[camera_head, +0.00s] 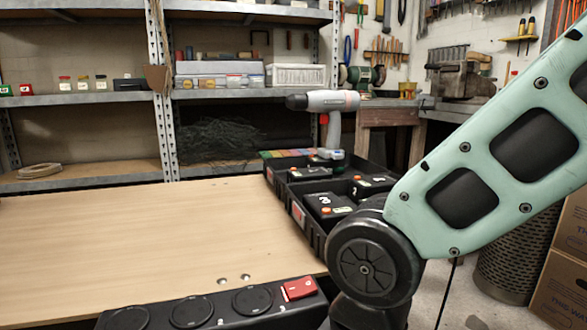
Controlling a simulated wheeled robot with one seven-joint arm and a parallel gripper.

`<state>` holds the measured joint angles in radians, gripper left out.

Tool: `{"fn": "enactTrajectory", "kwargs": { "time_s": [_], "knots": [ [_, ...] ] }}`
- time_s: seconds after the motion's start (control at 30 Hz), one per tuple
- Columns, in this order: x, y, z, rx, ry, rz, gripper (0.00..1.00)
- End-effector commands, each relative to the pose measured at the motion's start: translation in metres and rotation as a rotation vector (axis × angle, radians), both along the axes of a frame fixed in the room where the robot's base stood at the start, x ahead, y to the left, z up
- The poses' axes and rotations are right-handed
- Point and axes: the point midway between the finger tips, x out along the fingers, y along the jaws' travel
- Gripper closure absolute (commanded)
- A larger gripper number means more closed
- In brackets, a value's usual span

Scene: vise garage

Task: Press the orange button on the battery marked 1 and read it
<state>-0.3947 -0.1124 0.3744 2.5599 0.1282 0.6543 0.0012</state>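Black batteries with orange buttons sit in a divided black tray at the right end of the wooden bench. The front battery (338,209) has an orange button and a white mark that looks like a 3. A battery behind it to the right (377,184) has an orange button; its white mark is too small to read surely. Another battery (310,172) lies at the back left of the tray, its mark unreadable. I cannot tell which is marked 1. My green arm link crosses the right side in front of the tray's right part. My gripper is not in view.
The black tray (314,236) stands on the wooden bench top (150,235), which is otherwise mostly clear. A grey and black cordless drill (333,104) stands upright at the tray's back. A black strip (217,309) with round sockets and a red switch (299,289) lies along the front edge.

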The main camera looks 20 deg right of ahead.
Motion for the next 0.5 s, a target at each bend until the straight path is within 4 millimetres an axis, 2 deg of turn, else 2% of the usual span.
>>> {"fn": "enactTrajectory", "kwargs": {
  "time_s": [0.03, 0.1, 0.13, 0.5],
  "knots": [
    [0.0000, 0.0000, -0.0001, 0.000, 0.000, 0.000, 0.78],
    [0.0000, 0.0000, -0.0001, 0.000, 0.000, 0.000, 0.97],
    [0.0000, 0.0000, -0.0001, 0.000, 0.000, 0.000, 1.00],
    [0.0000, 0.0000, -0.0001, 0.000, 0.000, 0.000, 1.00]
  ]
}}
